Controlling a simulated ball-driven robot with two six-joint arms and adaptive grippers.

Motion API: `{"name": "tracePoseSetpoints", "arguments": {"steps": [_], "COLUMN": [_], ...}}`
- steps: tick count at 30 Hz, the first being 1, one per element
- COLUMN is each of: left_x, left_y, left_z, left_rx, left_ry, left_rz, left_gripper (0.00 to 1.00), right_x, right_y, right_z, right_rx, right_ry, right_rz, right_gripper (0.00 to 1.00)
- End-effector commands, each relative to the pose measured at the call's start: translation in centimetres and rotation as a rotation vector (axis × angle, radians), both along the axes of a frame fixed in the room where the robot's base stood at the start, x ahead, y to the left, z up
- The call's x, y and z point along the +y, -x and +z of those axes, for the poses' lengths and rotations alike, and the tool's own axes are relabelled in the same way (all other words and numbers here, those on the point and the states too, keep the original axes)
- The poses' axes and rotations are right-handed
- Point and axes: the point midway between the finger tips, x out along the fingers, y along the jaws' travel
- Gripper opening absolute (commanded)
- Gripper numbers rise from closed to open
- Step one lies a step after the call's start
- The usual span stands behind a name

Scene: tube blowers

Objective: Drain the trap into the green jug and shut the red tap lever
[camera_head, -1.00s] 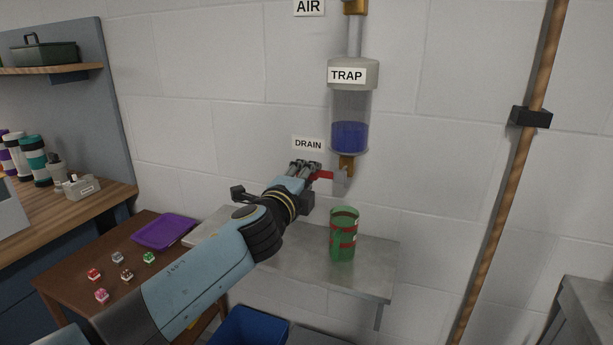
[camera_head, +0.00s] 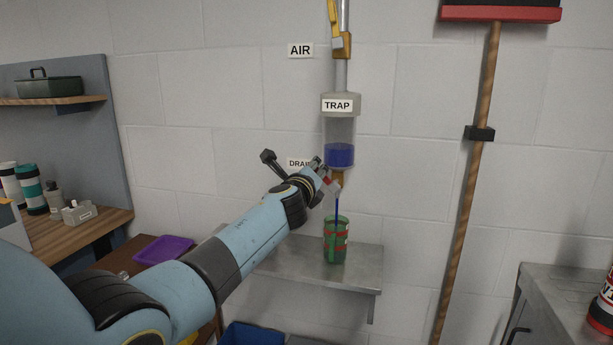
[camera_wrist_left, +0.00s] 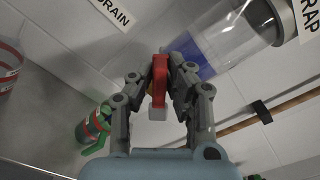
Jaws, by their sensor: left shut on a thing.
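The trap (camera_head: 339,130) is a clear cylinder on the wall with blue liquid in its lower part; the left wrist view shows it too (camera_wrist_left: 228,38). A thin blue stream runs from its drain outlet into the green jug (camera_head: 336,246), which stands upright below with red bands. The jug also shows in the left wrist view (camera_wrist_left: 92,128). My left gripper (camera_head: 322,172) is shut on the red tap lever (camera_wrist_left: 159,78) under the trap, with the lever between its fingers. In the head view the fingers partly hide the lever. My right gripper is out of view.
The jug stands on a metal wall shelf (camera_head: 300,262). A blue bin (camera_head: 252,335) is below, and a purple tray (camera_head: 160,249) lies on a low table at left. A broom (camera_head: 465,200) hangs at right beside a metal cabinet (camera_head: 560,290).

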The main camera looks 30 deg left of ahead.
Motion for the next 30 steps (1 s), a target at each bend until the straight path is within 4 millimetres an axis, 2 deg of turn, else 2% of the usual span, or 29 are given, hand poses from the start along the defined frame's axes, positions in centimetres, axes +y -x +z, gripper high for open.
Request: {"name": "tracePoseSetpoints", "arguments": {"steps": [2,5,15,30], "left_x": [-0.3,-0.7,-1.5,-1.8], "left_y": [0.0,-0.1,-0.2,-0.3], "left_z": [0.3,0.5,0.9,0.9], "left_rx": [0.019,0.036,0.077,0.089], "left_ry": [-0.059,-0.132,-0.300,-0.346], "left_rz": [0.000,0.000,-0.001,-0.001], "left_gripper": [0.00,0.00,0.00,0.00], "right_x": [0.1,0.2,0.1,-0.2], "right_y": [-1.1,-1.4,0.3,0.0], "right_z": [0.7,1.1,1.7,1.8], "right_rx": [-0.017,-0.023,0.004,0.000], "right_ry": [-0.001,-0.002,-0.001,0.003], "right_rz": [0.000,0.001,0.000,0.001], "right_gripper": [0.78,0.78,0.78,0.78]}}
